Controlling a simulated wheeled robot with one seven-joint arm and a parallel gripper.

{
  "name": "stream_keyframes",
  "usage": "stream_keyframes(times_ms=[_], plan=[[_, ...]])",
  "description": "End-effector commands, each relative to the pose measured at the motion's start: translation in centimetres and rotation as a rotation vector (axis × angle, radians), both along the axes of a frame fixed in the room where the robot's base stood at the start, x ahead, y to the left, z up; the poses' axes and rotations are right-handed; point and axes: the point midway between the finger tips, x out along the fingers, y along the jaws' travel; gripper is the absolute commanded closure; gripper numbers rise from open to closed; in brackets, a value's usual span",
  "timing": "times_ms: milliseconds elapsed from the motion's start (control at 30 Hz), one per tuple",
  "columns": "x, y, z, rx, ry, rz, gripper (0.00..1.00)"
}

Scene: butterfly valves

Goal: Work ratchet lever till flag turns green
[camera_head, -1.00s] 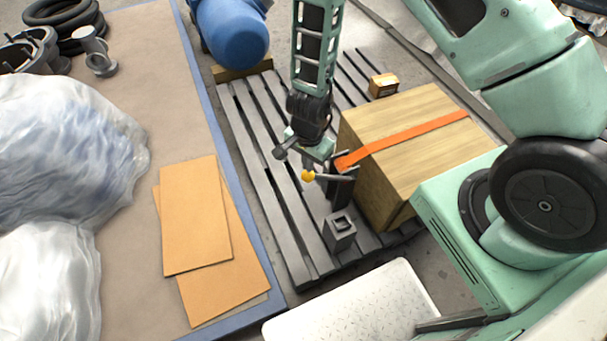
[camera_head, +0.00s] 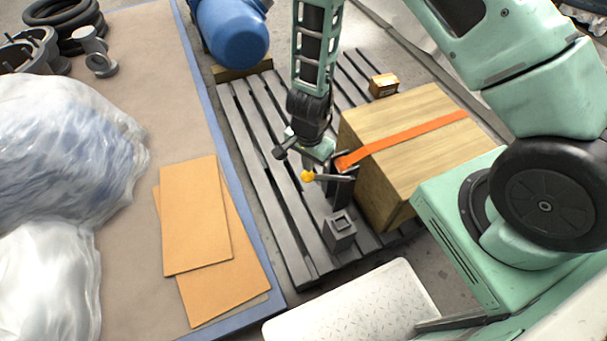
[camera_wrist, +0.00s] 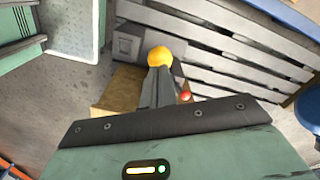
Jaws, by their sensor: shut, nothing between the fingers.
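The ratchet lever is a grey bar with a yellow-orange knob (camera_head: 307,176), beside the left end of the wooden crate. The knob also shows in the wrist view (camera_wrist: 159,57), just beyond my fingertips. An orange strap (camera_head: 420,136) runs across the crate top to the ratchet. My gripper (camera_head: 338,166) is shut and empty, close to the lever and ratchet; I cannot tell if it touches the lever. In the wrist view its fingers (camera_wrist: 157,82) are together. A small red spot (camera_wrist: 185,96) shows beside them; I cannot tell if it is the flag. The ratchet body is mostly hidden.
The wooden crate (camera_head: 400,140) stands on a grey slatted pallet (camera_head: 262,165). A grey block (camera_head: 340,235) stands in front of the ratchet. A small box (camera_head: 383,85) and a blue rounded object (camera_head: 235,30) lie behind. A table with cardboard sheets (camera_head: 195,215) is at left.

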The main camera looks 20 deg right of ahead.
Motion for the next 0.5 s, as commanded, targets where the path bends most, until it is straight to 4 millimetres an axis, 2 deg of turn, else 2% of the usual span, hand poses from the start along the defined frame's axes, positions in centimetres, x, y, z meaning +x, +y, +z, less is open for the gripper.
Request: stream_keyframes(times_ms=[267, 500], plan=[[0.0, 0.0, -0.1, 0.0, 0.0, 0.0, 1.0], [0.0, 0.0, -1.1, 0.0, 0.001, 0.0, 1.0]])
